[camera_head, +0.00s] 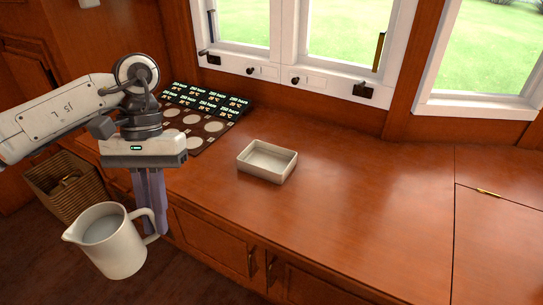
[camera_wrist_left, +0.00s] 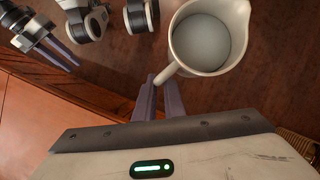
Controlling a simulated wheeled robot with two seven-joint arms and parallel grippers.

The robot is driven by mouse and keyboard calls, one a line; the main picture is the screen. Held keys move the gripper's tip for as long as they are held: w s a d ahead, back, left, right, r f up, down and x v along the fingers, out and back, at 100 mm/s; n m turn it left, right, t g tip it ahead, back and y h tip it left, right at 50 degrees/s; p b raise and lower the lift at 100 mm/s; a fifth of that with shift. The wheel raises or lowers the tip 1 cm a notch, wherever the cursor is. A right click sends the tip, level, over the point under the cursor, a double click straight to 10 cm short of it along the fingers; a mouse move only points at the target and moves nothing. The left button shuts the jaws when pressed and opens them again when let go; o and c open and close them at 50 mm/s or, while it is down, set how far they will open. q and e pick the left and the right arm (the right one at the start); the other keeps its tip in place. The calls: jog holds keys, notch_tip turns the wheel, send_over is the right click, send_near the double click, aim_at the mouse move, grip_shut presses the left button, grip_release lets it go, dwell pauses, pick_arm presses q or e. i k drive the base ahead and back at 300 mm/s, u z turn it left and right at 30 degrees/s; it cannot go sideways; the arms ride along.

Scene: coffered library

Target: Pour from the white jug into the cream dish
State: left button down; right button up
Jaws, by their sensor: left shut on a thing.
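The white jug (camera_head: 113,243) hangs in front of the counter's front edge, at the lower left of the head view. My left gripper (camera_head: 150,232) points down and is shut on its handle. The jug looks roughly upright, its spout to the left, with pale liquid inside. It also shows in the left wrist view (camera_wrist_left: 238,62), beyond the fingertips (camera_wrist_left: 160,80). The cream dish (camera_head: 266,172), shallow and rectangular, stands on the counter to the right of the gripper and looks empty. My right gripper (camera_wrist_left: 62,52) shows at the left wrist view's upper left, its fingers apart and empty.
A dark panel (camera_head: 205,126) with round discs and lit labels lies on the counter behind my left gripper. A wicker basket (camera_head: 75,200) stands on the floor at left. The wooden counter (camera_head: 370,200) is clear right of the dish. Windows line the back.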

aim_at(273, 164)
jog(key=z, duration=4.3)
jog(key=k, duration=1.7)
jog(key=u, duration=1)
jog(key=i, duration=0.05)
jog(key=u, duration=0.15)
